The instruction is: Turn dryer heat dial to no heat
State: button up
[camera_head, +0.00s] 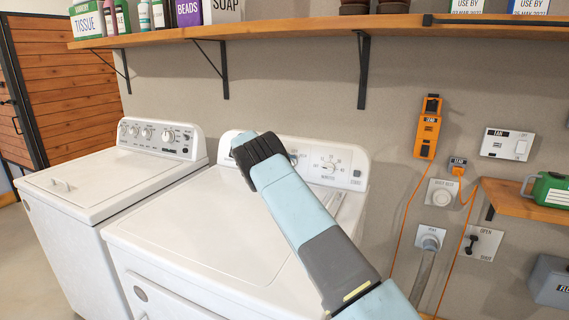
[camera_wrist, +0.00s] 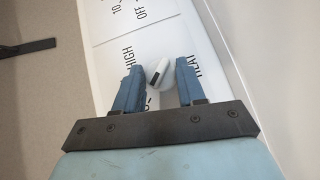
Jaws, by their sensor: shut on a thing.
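The dryer (camera_head: 200,222) is the white machine in the middle of the head view, with a control panel (camera_head: 350,158) along its back. In the wrist view, the white heat dial (camera_wrist: 163,70) has a dark mark on its side facing my wrist. "HIGH" is printed to its left and "HEAT" to its right; another label is partly hidden by a finger. My gripper (camera_wrist: 158,66) has its blue fingers on either side of the dial and is shut on it. In the head view my arm hides the fingers and much of the panel.
The minutes dial (camera_head: 330,167) is further right on the same panel. A white washer (camera_head: 110,185) stands to the left. A wooden shelf (camera_head: 290,30) with brackets runs above. Orange cords and wall outlets (camera_head: 441,192) are at the right.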

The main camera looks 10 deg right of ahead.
jog(key=shift+a+f, duration=0.2)
jog(key=o, duration=1.1)
jog(key=shift+d, duration=0.1)
jog(key=shift+c, duration=0.2)
jog(key=shift+r, duration=0.1)
jog(key=v, duration=1.3)
jog(key=shift+a, duration=0.4)
jog(key=shift+r, duration=0.1)
